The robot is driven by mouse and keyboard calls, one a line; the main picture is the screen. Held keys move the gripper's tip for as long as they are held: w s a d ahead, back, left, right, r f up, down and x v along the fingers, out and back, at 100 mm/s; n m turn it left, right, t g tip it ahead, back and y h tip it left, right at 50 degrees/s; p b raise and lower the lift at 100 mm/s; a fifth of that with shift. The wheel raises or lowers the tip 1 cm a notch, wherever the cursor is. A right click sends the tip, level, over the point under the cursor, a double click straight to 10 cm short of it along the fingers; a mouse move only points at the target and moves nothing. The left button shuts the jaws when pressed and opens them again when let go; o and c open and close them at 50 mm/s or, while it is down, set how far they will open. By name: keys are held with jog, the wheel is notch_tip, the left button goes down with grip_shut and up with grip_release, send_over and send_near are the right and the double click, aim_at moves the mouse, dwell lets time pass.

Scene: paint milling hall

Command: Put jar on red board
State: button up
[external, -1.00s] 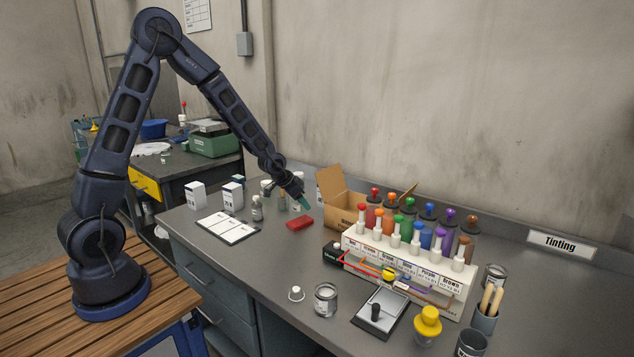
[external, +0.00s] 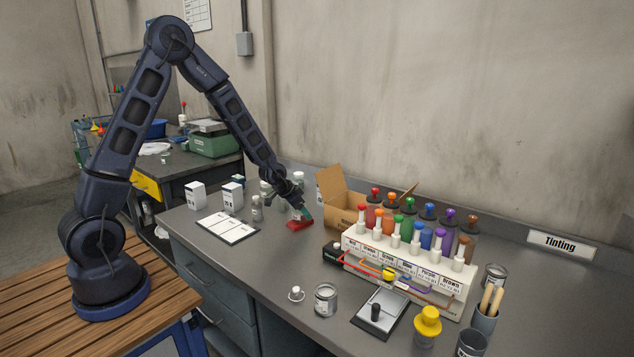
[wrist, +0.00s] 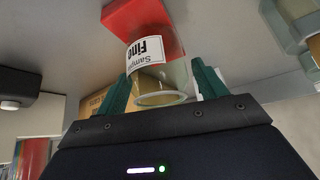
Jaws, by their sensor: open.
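The red board (external: 299,225) lies on the grey bench left of the cardboard box; it also shows at the top of the wrist view (wrist: 139,17). A clear jar (wrist: 149,53) with a white "Sample Fine" label sits between the two green fingers of my gripper (wrist: 163,72). Its rim faces my gripper and its far end overlaps the red board, seemingly resting on it; the contact is hard to see. My gripper (external: 307,213) is open around the jar, right at the board. The external view hides most of the jar behind the fingers.
An open cardboard box (external: 338,207) stands close on the right, and the tinting rack (external: 405,278) with coloured bottles is further right. Several small jars (external: 257,209) stand left of and behind the board. A clipboard (external: 227,229) lies on the left.

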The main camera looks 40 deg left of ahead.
jog(key=shift+s+r, duration=0.15)
jog(key=shift+r, duration=0.3)
jog(key=s+a+r+n+y, duration=0.1)
jog(key=s+a+r+y, duration=0.1)
jog(key=s+a+r, duration=0.7)
jog(key=s+a+r+n+y, duration=0.1)
jog(key=s+a+r, duration=0.2)
jog(key=s+r, duration=1.15)
jog(key=s+a+r+n, duration=0.1)
jog(key=s+a+r, duration=0.1)
jog(key=s, duration=0.6)
jog(key=s+a+r+n+g, duration=0.1)
jog(key=s+r, duration=0.3)
jog(key=s, duration=0.4)
jog(key=shift+a+r+n, duration=0.2)
jog(key=shift+a+n, duration=0.2)
jog(key=shift+a, duration=0.3)
